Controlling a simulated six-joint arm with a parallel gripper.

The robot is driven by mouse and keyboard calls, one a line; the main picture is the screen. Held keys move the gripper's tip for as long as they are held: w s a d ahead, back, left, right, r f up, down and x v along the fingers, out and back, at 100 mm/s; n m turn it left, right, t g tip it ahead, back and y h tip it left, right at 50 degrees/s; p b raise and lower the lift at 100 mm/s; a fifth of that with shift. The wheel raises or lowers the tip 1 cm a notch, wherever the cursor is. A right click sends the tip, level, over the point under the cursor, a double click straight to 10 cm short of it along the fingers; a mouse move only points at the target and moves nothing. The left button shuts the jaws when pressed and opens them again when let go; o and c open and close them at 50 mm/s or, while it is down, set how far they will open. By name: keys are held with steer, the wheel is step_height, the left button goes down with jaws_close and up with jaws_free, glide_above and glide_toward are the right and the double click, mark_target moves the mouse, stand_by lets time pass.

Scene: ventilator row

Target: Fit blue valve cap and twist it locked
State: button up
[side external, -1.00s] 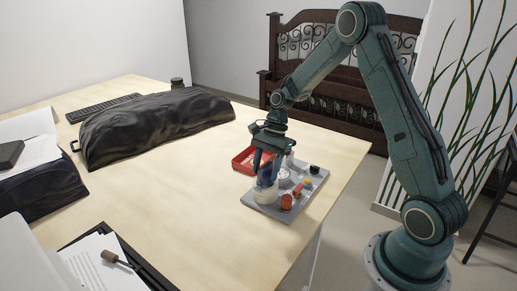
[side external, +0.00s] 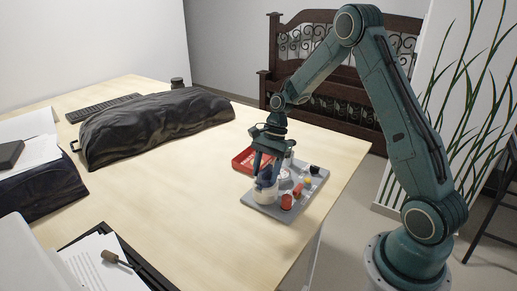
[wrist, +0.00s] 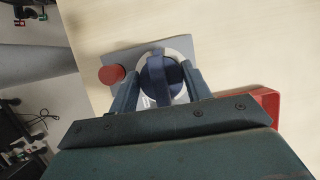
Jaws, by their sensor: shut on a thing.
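The blue valve cap (wrist: 161,78) is round with a raised bar across its top, and sits between my gripper's fingers in the wrist view. My gripper (side external: 266,180) points down over the near left corner of the grey board (side external: 256,206) and is shut on the cap. The cap is at a round white fitting (side external: 264,194) on the board, whose pale rim shows around the cap in the wrist view (wrist: 182,46). Whether the cap is fully seated is hidden by the fingers.
A red open tray (side external: 243,159) stands behind the board. A red cap (side external: 287,201), a yellow one (side external: 307,181) and a black one (side external: 314,169) stand on the board. A dark covered bundle (side external: 155,125) lies at the back left; the wooden table between is clear.

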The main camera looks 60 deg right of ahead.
steer(key=shift+f, duration=0.8)
stand_by(1.4)
steer(key=shift+m, duration=0.3)
steer(key=shift+s+m+t, duration=0.1)
steer(key=shift+m+t, duration=0.2)
steer(key=shift+m, duration=0.3)
steer(key=shift+c, duration=0.4)
steer(key=shift+a+m+t, duration=0.1)
steer(key=shift+m+t, duration=0.4)
steer(key=shift+m, duration=1)
steer(key=c, duration=0.4)
steer(key=shift+c, duration=0.2)
